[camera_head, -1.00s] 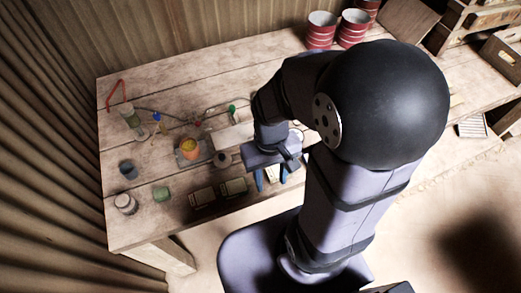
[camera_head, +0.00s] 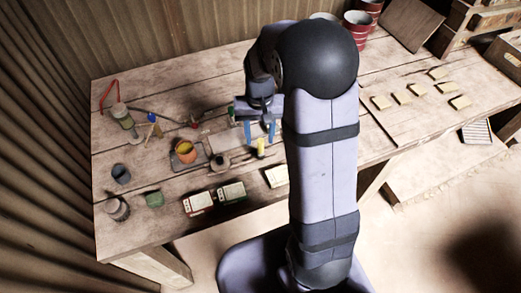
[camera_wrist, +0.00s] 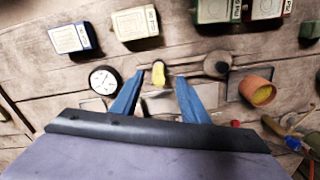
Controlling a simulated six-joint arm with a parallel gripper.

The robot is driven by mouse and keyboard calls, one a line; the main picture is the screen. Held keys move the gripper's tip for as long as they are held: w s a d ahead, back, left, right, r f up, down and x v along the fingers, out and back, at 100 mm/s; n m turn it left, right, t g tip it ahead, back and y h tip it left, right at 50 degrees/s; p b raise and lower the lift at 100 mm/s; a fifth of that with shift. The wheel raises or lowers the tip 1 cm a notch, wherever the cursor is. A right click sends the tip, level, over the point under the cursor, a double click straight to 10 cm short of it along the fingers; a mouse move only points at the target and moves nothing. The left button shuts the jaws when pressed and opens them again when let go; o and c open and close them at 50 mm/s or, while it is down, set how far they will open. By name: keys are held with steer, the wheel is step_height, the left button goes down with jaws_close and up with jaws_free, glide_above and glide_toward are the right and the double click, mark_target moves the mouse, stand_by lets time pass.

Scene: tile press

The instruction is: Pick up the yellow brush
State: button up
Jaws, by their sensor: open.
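A small yellow object that looks like the yellow brush (camera_head: 261,147) is on the table just below my gripper in the head view. In the wrist view the brush (camera_wrist: 158,73) shows between the two blue fingertips, with a gap on each side. My gripper (camera_head: 259,137) points down with its blue fingers apart and nothing held. Its fingers (camera_wrist: 160,76) also show in the wrist view. I cannot tell how far the tips are above the brush.
A round dial (camera_wrist: 103,80) and a dark round-based item (camera_wrist: 216,65) flank the brush. An orange pot (camera_head: 186,152) with yellow contents stands to the left. Boxes (camera_head: 231,192) line the near edge. Several pale tiles (camera_head: 402,97) lie at right.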

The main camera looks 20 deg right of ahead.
mark_target(261, 141)
steer(key=shift+s+d+f+p, duration=0.1)
steer(key=shift+f+p, duration=0.7)
steer(key=shift+f, duration=0.8)
steer(key=shift+f+p, duration=0.6)
steer(key=shift+f, duration=1.3)
jaws_close()
steer(key=shift+r+b, duration=1.3)
steer(key=shift+r, duration=3.75)
